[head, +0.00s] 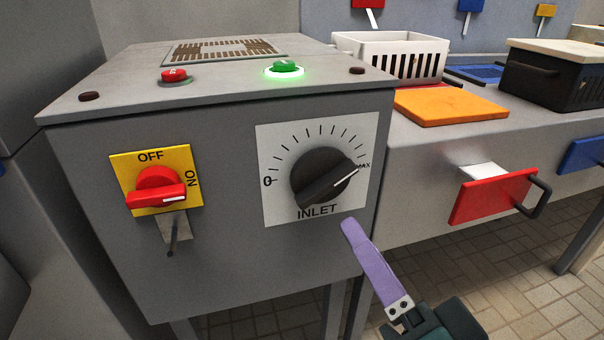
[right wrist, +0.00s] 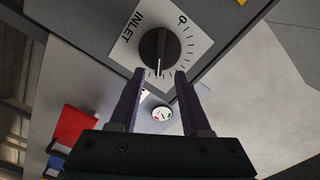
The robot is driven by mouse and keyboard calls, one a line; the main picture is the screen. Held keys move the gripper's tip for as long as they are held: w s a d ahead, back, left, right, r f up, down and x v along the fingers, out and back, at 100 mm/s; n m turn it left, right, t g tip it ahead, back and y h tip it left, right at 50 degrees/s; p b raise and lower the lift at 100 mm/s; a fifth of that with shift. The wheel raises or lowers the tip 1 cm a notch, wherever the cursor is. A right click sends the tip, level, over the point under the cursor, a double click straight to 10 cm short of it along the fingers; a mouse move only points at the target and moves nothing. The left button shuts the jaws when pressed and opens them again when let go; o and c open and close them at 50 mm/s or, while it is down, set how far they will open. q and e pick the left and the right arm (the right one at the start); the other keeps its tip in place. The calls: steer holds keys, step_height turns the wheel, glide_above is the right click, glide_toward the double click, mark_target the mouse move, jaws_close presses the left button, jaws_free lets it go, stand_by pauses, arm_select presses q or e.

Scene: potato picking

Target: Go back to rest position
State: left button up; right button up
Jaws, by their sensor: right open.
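My right gripper (head: 352,228) shows at the bottom of the head view, with a purple finger just below the lower right corner of the INLET plate (head: 272,205). In the right wrist view its two purple fingers (right wrist: 160,73) are apart, with nothing held between them. The black INLET knob (head: 322,172) has its white pointer towards MAX. In the right wrist view the knob (right wrist: 158,48) lies beyond the fingertips, and they look apart from it. My left gripper is out of view.
The grey machine box (head: 230,255) carries a red-and-yellow ON/OFF switch (head: 157,188), a red button (head: 174,74) and a lit green button (head: 285,68). To the right are an orange board (head: 448,106), a white basket (head: 372,46), a black crate (head: 540,75) and a red-fronted handle (head: 490,198).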

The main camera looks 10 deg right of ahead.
steer(key=s+a+r+n+g+y+p, duration=0.25)
steer(key=r+n+p, duration=0.25)
steer(key=r+p, duration=0.25)
steer(key=s+a+r+n+g+y+p, duration=0.15)
steer(key=r+n+g+p, duration=0.25)
steer(key=r+p, duration=0.4)
steer(key=s+d+r+n+g+h+p, duration=0.4)
steer(key=s+d+r+g+p, duration=0.45)
steer(key=s+r+p, duration=0.6)
step_height(320, 180, up, 35)
steer(key=w+p, duration=0.2)
steer(key=p, duration=3.5)
steer(key=shift+d+f+t+p, duration=0.2)
steer(key=shift+t+p, duration=0.1)
steer(key=shift+p, duration=0.1)
steer(key=shift+w, duration=0.1)
